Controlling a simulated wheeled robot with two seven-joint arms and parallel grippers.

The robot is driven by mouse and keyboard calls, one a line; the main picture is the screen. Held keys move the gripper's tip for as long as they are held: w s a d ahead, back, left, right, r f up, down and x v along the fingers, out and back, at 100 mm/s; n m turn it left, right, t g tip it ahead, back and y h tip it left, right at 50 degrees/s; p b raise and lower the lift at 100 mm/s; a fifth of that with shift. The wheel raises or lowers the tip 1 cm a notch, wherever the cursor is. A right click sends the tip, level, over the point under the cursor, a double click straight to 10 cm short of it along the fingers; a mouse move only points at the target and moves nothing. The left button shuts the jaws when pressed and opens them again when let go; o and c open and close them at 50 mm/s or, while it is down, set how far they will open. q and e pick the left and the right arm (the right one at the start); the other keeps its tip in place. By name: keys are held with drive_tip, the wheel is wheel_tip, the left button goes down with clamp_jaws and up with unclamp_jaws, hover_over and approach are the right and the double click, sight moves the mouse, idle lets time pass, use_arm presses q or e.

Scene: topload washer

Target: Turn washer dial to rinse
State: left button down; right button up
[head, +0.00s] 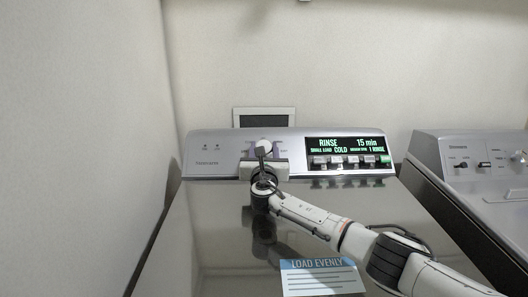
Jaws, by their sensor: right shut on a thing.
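The washer dial (264,146) is a pale round knob on the silver control panel (218,147). My right gripper (264,155) is at the dial from the front, shut on it, and hides much of it. The lit display (345,145) right of the dial reads "RINSE", "15 min", "COLD" and "1 RINSE" in green and white letters. My left gripper is not in view.
The flat washer lid (205,225) carries a "LOAD EVENLY" label (318,277). A second machine (475,150) stands at the right. A wall (80,150) is close on the left.

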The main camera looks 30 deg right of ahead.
drive_tip(key=shift+f+m+g+h+b, duration=0.1)
drive_tip(key=shift+m+g+h+b, duration=0.8)
drive_tip(key=shift+m+h, duration=0.55)
drive_tip(key=shift+m, duration=0.35)
drive_tip(key=o, duration=1.1)
drive_tip(key=shift+c, duration=0.2)
